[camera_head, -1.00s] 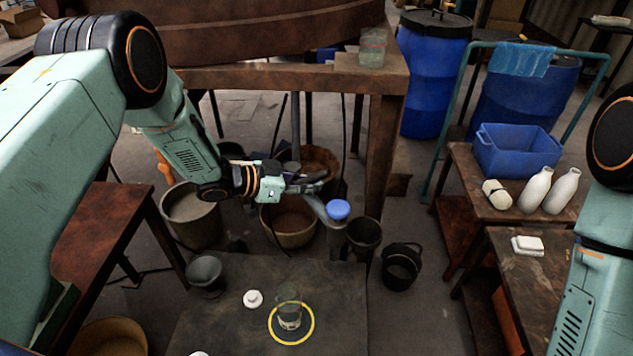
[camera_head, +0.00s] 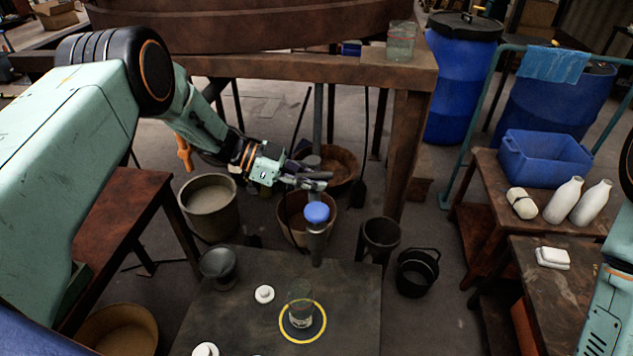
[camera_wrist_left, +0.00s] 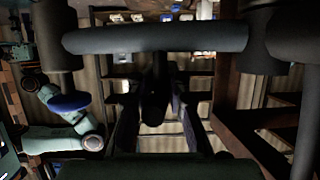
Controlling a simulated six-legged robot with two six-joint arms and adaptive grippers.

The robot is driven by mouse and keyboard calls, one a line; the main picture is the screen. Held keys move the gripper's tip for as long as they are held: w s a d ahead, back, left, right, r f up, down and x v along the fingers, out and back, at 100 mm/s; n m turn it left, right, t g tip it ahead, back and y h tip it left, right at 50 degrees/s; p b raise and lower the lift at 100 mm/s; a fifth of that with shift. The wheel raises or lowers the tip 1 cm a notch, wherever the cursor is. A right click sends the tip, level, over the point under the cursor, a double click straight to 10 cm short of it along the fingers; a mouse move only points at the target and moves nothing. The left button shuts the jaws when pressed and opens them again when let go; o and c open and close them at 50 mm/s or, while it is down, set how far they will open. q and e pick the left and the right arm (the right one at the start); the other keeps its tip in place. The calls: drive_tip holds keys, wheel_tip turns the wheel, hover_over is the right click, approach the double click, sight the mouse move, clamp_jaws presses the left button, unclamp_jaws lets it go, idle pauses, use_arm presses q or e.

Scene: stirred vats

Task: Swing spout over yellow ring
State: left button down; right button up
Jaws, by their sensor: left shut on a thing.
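The spout is a grey pipe with a blue cap (camera_head: 316,212) at its elbow and a short grey downpipe (camera_head: 316,245) under it. In the head view the downpipe's lower end shows at the table's back edge, above and slightly right of the yellow ring (camera_head: 323,333). The ring lies flat on the dark table around a clear glass jar (camera_head: 300,298). My left gripper (camera_head: 318,181) is shut on the spout pipe, behind the blue cap. In the left wrist view the pipe (camera_wrist_left: 155,38) crosses in front of my fingers. My right gripper is out of view.
The dark table (camera_head: 230,315) also holds a grey cup (camera_head: 219,264) and a white knob (camera_head: 264,294). Buckets (camera_head: 210,205) stand on the floor behind it. A heavy wooden bench (camera_head: 290,66) is at the back. A black bucket (camera_head: 417,270) stands to the right.

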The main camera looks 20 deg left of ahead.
use_arm(q)
drive_tip(key=shift+w+d+r, duration=0.1)
drive_tip(key=shift+w+r, duration=0.1)
drive_tip(key=shift+r, duration=0.15)
drive_tip(key=c, duration=1.7)
unclamp_jaws()
drive_tip(key=o, duration=0.4)
drive_tip(key=shift+s+f, duration=0.1)
drive_tip(key=shift+s, duration=0.1)
drive_tip(key=shift+o, duration=0.2)
drive_tip(key=shift+f, duration=0.1)
drive_tip(key=v, duration=0.7)
drive_tip(key=shift+a, duration=0.3)
drive_tip(key=shift+c, duration=0.4)
